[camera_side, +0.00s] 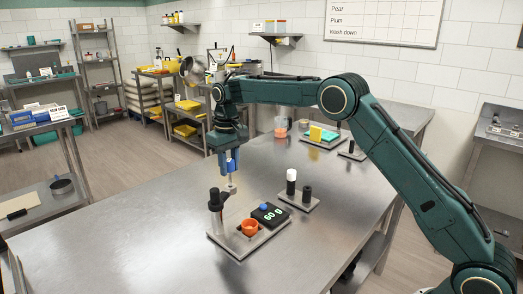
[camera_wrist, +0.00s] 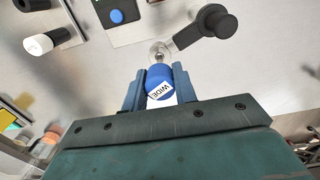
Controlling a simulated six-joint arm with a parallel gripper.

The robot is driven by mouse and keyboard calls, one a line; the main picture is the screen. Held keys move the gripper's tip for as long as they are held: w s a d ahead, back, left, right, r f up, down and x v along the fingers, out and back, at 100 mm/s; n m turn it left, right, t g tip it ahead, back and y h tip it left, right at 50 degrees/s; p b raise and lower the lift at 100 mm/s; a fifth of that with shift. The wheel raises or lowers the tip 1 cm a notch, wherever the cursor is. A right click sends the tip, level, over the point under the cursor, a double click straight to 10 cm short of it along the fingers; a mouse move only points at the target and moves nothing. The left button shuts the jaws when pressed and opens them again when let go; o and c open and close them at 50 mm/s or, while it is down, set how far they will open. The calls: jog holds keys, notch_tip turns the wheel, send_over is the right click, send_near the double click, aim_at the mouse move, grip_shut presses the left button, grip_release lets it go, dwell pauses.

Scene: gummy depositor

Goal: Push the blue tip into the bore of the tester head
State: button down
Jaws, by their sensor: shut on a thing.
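The blue tip (camera_wrist: 158,78), with a white label reading "WIDE", is between the fingers of my gripper (camera_wrist: 160,90). In the side view my gripper (camera_side: 230,165) points down over the tester stand, shut on the tip. The tester head (camera_wrist: 205,30) is a dark arm with a round knob; in the side view it is the black post (camera_side: 216,200) on a metal plate. A pale, clear piece (camera_wrist: 160,52) lies between the tip and the arm's end. The bore is hidden, and I cannot tell whether the tip has entered it.
To the right, a second plate holds a white-topped post (camera_side: 291,182) and a shorter black post (camera_side: 307,194). The table's front left is clear.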

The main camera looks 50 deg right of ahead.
jog(key=shift+f, duration=2.75)
jog(key=shift+r, duration=0.25)
notch_tip(320, 180, up, 17)
send_over(231, 186)
jog(key=shift+w+d+f, duration=0.1)
jog(key=shift+f, duration=1.2)
jog(key=shift+w+f, duration=0.1)
jog(key=shift+f, duration=1.15)
jog(key=shift+f, duration=0.25)
jog(key=shift+f, duration=2.65)
